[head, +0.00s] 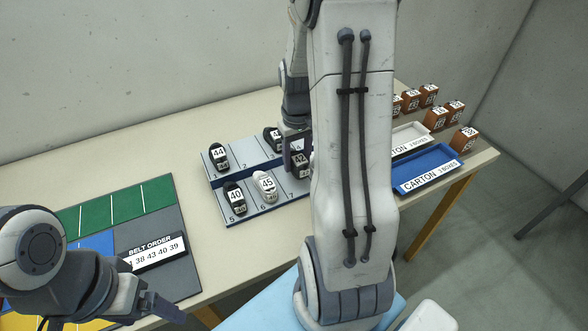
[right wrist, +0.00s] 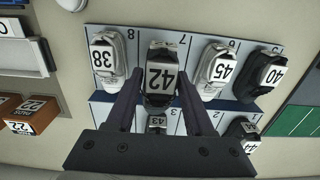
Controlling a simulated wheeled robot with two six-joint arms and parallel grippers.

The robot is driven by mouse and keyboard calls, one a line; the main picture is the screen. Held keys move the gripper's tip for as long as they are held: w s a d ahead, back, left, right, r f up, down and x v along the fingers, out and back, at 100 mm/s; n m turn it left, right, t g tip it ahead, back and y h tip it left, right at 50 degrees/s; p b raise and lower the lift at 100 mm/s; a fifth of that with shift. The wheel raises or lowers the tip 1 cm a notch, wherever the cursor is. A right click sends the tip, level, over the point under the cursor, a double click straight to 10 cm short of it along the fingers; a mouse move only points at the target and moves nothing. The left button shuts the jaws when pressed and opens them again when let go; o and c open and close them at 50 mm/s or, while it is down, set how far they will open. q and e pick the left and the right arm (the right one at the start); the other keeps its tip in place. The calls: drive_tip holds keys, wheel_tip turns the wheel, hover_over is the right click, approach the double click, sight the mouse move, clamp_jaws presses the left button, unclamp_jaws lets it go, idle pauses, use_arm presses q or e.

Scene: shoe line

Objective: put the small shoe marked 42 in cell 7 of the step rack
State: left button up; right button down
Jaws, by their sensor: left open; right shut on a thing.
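The dark shoe marked 42 (right wrist: 160,76) is between the fingers of my right gripper (right wrist: 160,103), which is shut on it. In the right wrist view it is over cell 7 of the step rack (right wrist: 182,52); I cannot tell whether its sole touches the cell. In the head view the shoe (head: 300,161) shows beside my right arm, which hides the rack's right end. The cell 7 number shows on the rack (head: 291,193). My left gripper (head: 112,316) is open and empty at the lower left, apart from the rack.
Shoe 45 (right wrist: 218,68) and shoe 38 (right wrist: 105,58) stand on either side of cell 7. Shoe 43 (right wrist: 157,123) is in cell 3. Shoes 40 (head: 234,197) and 44 (head: 218,156) are further left. Carton trays (head: 428,168) and orange boxes (head: 464,139) are at right.

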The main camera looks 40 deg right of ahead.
drive_tip(key=shift+w+a+f, duration=0.15)
drive_tip(key=shift+w+f, duration=0.1)
drive_tip(key=shift+w, duration=0.1)
drive_tip(key=shift+f, duration=0.25)
wheel_tip(320, 180, down, 4)
drive_tip(key=shift+r, duration=0.2)
drive_tip(key=shift+f, duration=0.2)
drive_tip(key=shift+c, duration=1.4)
unclamp_jaws()
drive_tip(key=shift+r, duration=0.15)
